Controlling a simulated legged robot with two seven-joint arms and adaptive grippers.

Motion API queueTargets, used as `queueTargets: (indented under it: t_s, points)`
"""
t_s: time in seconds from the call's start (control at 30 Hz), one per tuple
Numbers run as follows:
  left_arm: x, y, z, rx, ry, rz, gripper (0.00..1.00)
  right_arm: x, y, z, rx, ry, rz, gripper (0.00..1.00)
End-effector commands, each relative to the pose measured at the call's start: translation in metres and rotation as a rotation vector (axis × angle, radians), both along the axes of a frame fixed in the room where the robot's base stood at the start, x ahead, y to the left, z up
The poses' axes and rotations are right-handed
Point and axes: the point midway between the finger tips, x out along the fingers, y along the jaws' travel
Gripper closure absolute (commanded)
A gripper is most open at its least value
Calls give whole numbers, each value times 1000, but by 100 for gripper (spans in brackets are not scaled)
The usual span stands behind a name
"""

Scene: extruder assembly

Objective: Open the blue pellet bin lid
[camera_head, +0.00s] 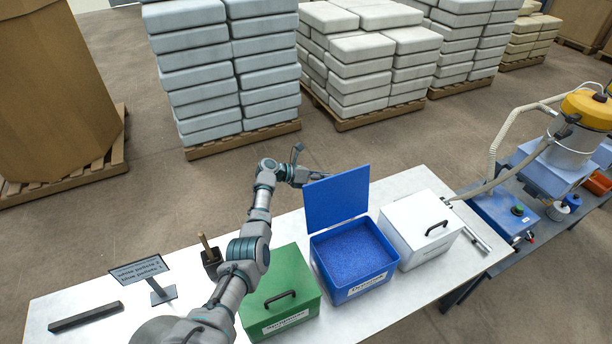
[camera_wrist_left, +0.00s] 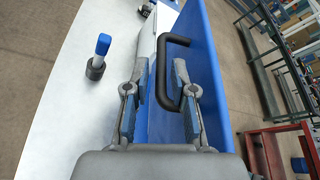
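The blue pellet bin (camera_head: 352,262) stands on the table, full of blue pellets. Its blue lid (camera_head: 337,198) stands raised, about upright, at the bin's back edge. My left gripper (camera_head: 316,176) is behind the lid at its upper left, partly hidden by it. In the left wrist view, the lid (camera_wrist_left: 205,75) is to the right of the gripper (camera_wrist_left: 160,66). The fingers are apart, with the bar of the lid's black handle (camera_wrist_left: 163,72) between them. I cannot tell whether either finger touches it. My right gripper is not in view.
A closed green bin (camera_head: 280,285) stands left of the blue bin, and a closed white bin (camera_head: 420,228) stands right. A sign (camera_head: 141,268), a black bar (camera_head: 86,316) and a scoop-like tool (camera_head: 209,255) are at the table's left. My left arm passes above the green bin.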

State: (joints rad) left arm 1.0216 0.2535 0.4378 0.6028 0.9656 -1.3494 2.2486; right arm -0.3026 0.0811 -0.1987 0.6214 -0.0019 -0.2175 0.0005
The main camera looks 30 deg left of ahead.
Motion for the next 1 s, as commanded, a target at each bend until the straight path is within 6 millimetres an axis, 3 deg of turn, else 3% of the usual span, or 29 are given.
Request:
queueTargets:
  t_s: [0.2, 0.4, 1.0]
  points:
    - [-32, 39, 14, 5, 3, 2, 75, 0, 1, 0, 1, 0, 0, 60]
    - [-50, 61, 24, 2, 5, -1, 75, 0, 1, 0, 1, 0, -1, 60]
    - [-55, 65, 27, 2, 6, -2, 75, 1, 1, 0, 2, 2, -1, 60]
